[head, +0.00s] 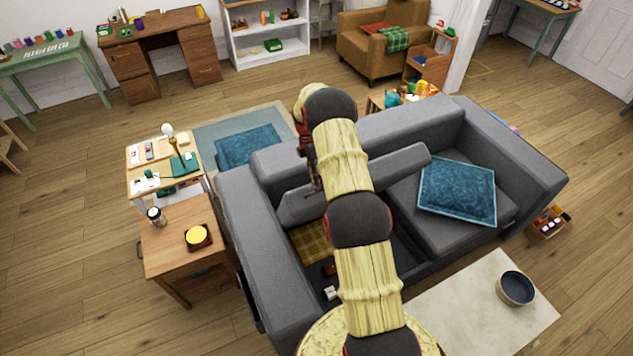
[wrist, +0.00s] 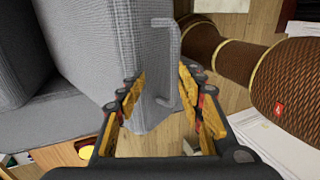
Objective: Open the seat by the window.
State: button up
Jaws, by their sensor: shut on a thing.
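The grey sofa (head: 275,290) has its left seat (head: 405,162) tilted up, standing steeply near the backrest. Under it is an open compartment with a yellow plaid cloth (head: 312,243) and small items, one of them white (head: 331,293). My arm hides part of the seat and the opening. My gripper (head: 312,178) is at the raised seat's upper side. No window shows.
The right seat (head: 405,205) lies flat with a blue cushion (head: 457,190) on it. A wooden side table (head: 170,255) stands close to the left armrest. A pale low table (head: 475,325) with a dark bowl (head: 515,288) stands in front. Floor at the left is clear.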

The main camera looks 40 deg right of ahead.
jog(key=shift+w, duration=0.15)
jog(key=v, duration=1.2)
jog(key=shift+m, duration=0.3)
